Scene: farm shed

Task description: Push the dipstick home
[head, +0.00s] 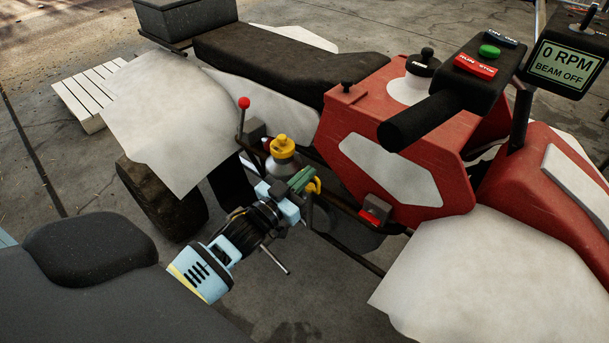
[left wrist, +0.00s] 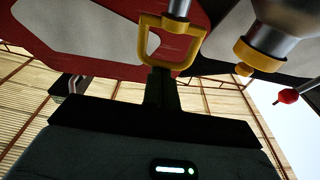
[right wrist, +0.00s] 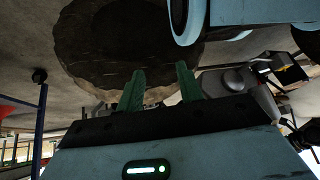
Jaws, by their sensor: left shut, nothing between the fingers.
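The dipstick shows a yellow loop handle (head: 315,186) low on the red quad bike's side, just past my left fingertips. In the left wrist view the yellow loop (left wrist: 172,45) hangs on a grey metal shaft (left wrist: 178,8). My left gripper (head: 303,179) is shut and empty, its green fingertips at the handle. In the left wrist view the fingertips (left wrist: 162,72) overlap the loop's near bar; I cannot tell whether they touch. How far the shaft is seated is hidden. My right gripper (right wrist: 160,88) is open and empty, outside the head view.
A yellow-capped metal filler (head: 283,147) and a red-knobbed lever (head: 243,104) stand close beside my left gripper. The red body (head: 400,170) and pale front panel (head: 475,285) lie to the right. In the right wrist view a dark tyre (right wrist: 125,45) is beyond the fingers.

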